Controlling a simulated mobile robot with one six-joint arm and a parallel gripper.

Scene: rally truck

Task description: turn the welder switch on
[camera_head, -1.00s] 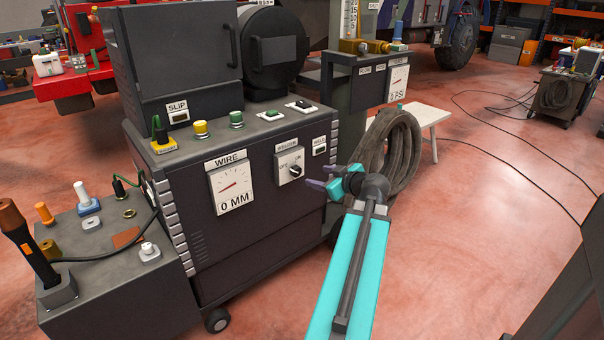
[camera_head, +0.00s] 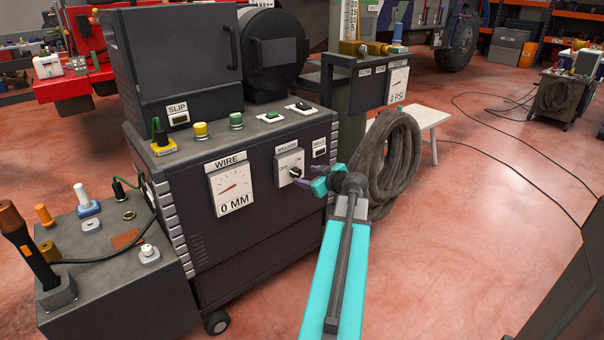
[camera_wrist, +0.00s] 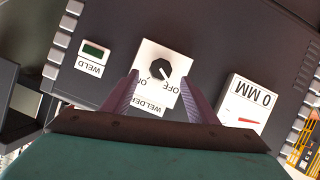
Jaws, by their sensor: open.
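The welder switch is a black round knob (camera_wrist: 157,67) on a white plate marked OFF and ON, upside down in the wrist view. Its pointer mark seems to face OFF. The plate (camera_head: 289,160) sits on the dark front panel of the welder cabinet, under a WELDER label. My gripper (camera_wrist: 161,73) is open and empty. In the head view, my gripper (camera_head: 300,178) is right by the knob, partly in front of the plate's lower right.
The WIRE gauge (camera_head: 233,188) reads 0 MM, left of the switch. The small WELD display (camera_head: 320,148) is at its right. A coiled hose (camera_head: 397,160) hangs just right of my arm. The floor at the right is open, with cables lying on it.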

